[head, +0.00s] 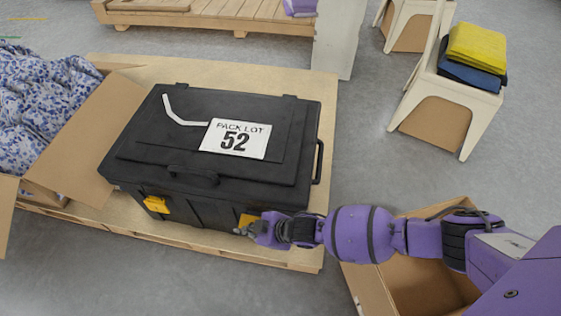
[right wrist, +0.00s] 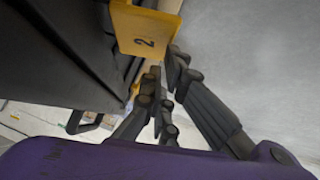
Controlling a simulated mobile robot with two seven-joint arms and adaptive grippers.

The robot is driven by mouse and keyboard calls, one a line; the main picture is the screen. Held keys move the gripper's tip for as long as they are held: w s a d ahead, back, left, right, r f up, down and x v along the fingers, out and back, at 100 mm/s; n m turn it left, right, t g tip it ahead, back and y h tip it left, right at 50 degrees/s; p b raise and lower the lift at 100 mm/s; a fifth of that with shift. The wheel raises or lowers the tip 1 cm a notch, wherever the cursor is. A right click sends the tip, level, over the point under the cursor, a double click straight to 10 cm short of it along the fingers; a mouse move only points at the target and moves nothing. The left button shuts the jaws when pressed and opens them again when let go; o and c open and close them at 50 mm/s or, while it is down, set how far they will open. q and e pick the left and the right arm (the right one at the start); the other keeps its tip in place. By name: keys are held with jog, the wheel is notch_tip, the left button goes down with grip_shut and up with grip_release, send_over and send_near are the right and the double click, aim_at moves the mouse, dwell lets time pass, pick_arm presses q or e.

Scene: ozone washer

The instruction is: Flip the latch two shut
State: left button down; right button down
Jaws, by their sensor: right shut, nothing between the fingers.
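A black lidded case labelled "PACK LOT 52" (head: 145,141) lies on the pallet, its lid down. Latch two is a yellow flap (head: 247,219) at the right of the case front, partly hidden by my right gripper (head: 240,231) in the head view. In the right wrist view the latch, marked 2 (right wrist: 143,28), appears to stand out from the case wall. My right gripper (right wrist: 168,72) is shut and empty, its fingertips close beside the latch; I cannot tell whether they touch. Another yellow latch (head: 156,204) is at the left of the case front. My left gripper is not in view.
The wooden pallet (head: 295,255) extends around the case. An open cardboard box (head: 425,285) sits below my right arm. Another box (head: 85,150) with blue-patterned cloth stands left. A white stool (head: 455,105) with folded cloths is at right.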

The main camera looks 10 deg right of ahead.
jog(key=shift+w+a+r+t+p, duration=0.15)
jog(key=shift+w+a+t+p, duration=0.15)
jog(key=shift+a+t, duration=0.1)
jog(key=shift+s+n, duration=0.15)
jog(key=shift+n, duration=0.15)
